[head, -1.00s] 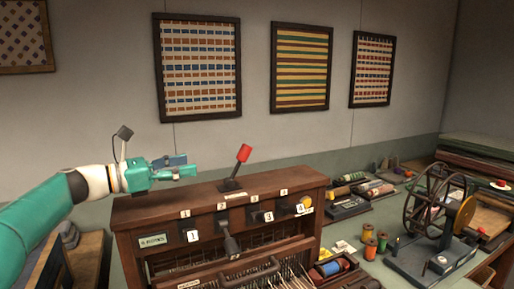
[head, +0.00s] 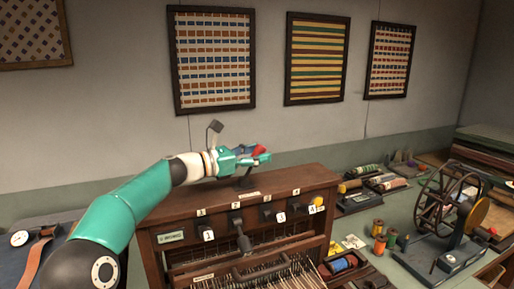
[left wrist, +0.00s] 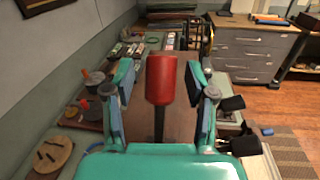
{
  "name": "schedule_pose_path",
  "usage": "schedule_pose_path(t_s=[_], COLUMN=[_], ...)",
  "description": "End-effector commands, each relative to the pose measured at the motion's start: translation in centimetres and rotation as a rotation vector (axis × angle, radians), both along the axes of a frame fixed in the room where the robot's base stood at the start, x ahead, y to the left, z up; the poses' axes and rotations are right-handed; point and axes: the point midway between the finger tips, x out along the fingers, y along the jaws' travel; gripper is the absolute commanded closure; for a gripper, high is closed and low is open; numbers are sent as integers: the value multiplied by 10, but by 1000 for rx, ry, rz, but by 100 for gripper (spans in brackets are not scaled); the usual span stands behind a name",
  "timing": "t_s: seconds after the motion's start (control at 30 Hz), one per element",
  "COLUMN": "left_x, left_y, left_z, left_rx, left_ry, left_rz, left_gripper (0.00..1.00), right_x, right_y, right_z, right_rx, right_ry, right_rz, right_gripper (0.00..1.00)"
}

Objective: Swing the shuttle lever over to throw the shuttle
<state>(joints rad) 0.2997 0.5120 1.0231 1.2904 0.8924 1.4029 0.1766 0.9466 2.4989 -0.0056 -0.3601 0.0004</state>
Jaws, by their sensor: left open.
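The shuttle lever (head: 259,149) has a red handle and stands on top of the dark wooden loom (head: 290,180). In the head view my left gripper (head: 262,158) covers part of the lever. In the left wrist view the red handle (left wrist: 161,80) on its dark stem stands between the two fingers of my left gripper (left wrist: 160,98), with a visible gap on each side. The left gripper is open and holds nothing. My right gripper is in neither view.
The loom front carries numbered tags and a dark hanging handle (head: 243,241). To the right, a bench holds thread spools (head: 379,244) and a spoked winding wheel (head: 447,203). The wall with framed textiles (head: 212,60) is behind.

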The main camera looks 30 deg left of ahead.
Motion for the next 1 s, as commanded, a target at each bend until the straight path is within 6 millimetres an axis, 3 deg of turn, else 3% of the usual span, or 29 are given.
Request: schedule_pose_path(t_s=[0.4,0.73,1.0], left_x=[7,7,7], left_y=[-5,-4,-3], left_z=[0,0,0], left_rx=[1,1,0], left_ry=[-1,-1,-2], left_rz=[1,2,3], left_gripper=[44,97,100], right_x=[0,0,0], right_y=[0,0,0], right_z=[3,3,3], right_rx=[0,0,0], right_ry=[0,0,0], right_rz=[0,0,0], right_gripper=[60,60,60])
